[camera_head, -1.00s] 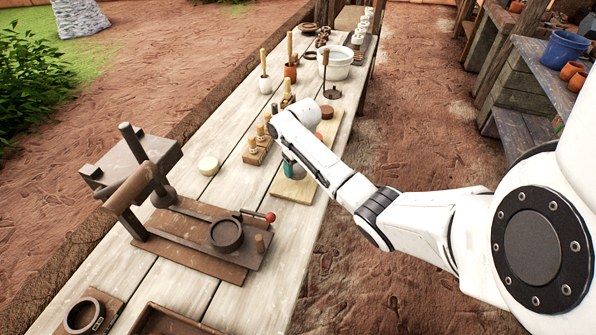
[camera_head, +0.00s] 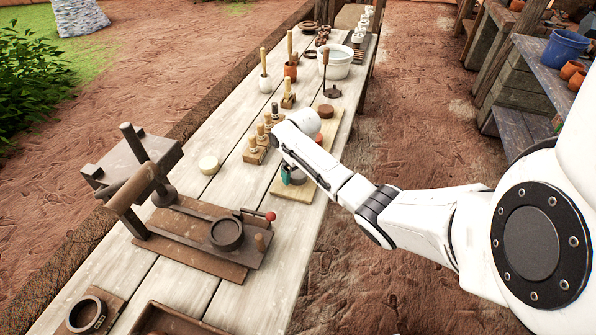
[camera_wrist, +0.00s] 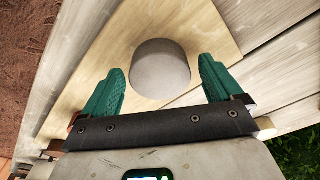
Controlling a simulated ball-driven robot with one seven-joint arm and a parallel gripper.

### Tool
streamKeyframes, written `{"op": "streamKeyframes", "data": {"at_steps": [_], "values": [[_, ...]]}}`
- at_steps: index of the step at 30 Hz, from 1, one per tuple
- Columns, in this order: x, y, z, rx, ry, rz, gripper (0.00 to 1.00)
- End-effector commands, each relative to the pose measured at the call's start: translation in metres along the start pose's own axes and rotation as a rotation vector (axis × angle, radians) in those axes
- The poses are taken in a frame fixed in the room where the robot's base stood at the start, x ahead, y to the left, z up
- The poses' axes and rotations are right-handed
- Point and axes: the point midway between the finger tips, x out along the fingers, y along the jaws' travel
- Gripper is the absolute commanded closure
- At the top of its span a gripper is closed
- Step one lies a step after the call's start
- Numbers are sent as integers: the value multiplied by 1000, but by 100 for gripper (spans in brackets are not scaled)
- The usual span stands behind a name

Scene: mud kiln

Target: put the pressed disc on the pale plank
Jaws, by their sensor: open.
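The pressed disc (camera_wrist: 160,68) is grey and round. In the wrist view it appears to lie flat on the pale plank (camera_wrist: 205,30), apart from both green fingertips. My gripper (camera_wrist: 160,80) is open, with one finger on each side of the disc. In the head view the disc (camera_head: 298,176) shows as a small grey edge beside my gripper (camera_head: 288,176), over the near part of the pale plank (camera_head: 290,192). My wrist hides part of the plank there.
A wooden press (camera_head: 190,235) with a round mould (camera_head: 227,233) stands nearer on the table. Wooden stamps (camera_head: 255,150) stand left of the plank, with a pale round piece (camera_head: 208,165) beyond them to the left. A white bowl (camera_head: 335,62) stands further back.

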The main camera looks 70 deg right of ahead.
Motion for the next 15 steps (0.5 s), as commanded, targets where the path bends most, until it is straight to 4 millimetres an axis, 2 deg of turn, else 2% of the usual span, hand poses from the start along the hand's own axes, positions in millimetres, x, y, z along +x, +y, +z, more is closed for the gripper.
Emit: {"op": "streamKeyframes", "data": {"at_steps": [8, 15], "values": [[-10, 0, -1, 0, 3, -1, 7], [-53, 0, -2, 0, 6, 0, 7]]}}
